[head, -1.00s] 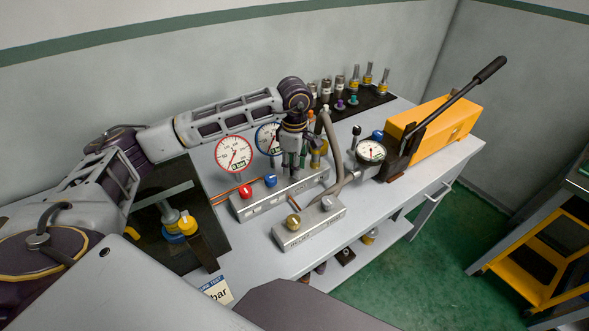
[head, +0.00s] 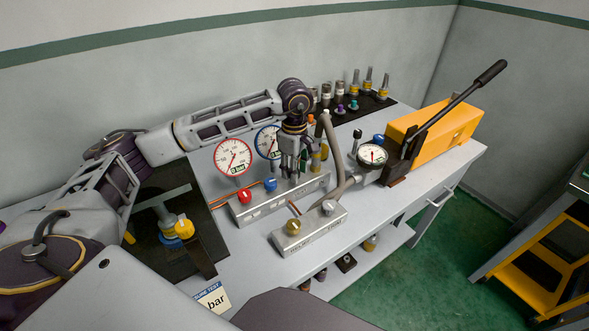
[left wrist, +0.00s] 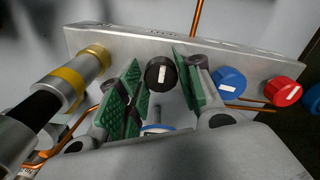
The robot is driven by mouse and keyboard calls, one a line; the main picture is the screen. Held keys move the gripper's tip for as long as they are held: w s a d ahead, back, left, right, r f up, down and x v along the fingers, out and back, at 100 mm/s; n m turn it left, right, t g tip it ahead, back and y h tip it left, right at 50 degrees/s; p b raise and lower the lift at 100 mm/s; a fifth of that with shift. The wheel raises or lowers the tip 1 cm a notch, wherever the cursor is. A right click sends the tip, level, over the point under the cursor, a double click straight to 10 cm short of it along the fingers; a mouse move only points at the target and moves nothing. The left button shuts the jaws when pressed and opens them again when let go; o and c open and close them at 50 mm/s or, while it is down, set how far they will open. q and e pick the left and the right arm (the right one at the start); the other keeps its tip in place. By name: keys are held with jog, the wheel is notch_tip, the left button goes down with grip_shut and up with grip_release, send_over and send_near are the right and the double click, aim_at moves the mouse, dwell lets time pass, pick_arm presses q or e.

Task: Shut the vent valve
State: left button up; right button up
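My left gripper (head: 290,168) points down over the right part of the rear gauge block (head: 250,211). In the left wrist view its green-padded fingers (left wrist: 160,92) stand apart, with a black knob (left wrist: 161,75) with a white mark between them. I cannot tell whether they touch it. A blue knob (left wrist: 229,81) and a red knob (left wrist: 282,91) sit beside it on the same block.
Two round gauges (head: 233,156) stand behind the rear block. A grey hose (head: 333,145) curves close beside my gripper. A yellow hand pump (head: 430,130) with a long lever stands at the right. Fittings stand on a black mat (head: 372,103) behind.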

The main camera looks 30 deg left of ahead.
pick_arm(q)
jog(key=shift+o, duration=1.3)
notch_tip(320, 180, up, 12)
jog(key=shift+f, duration=0.1)
dwell(0.4)
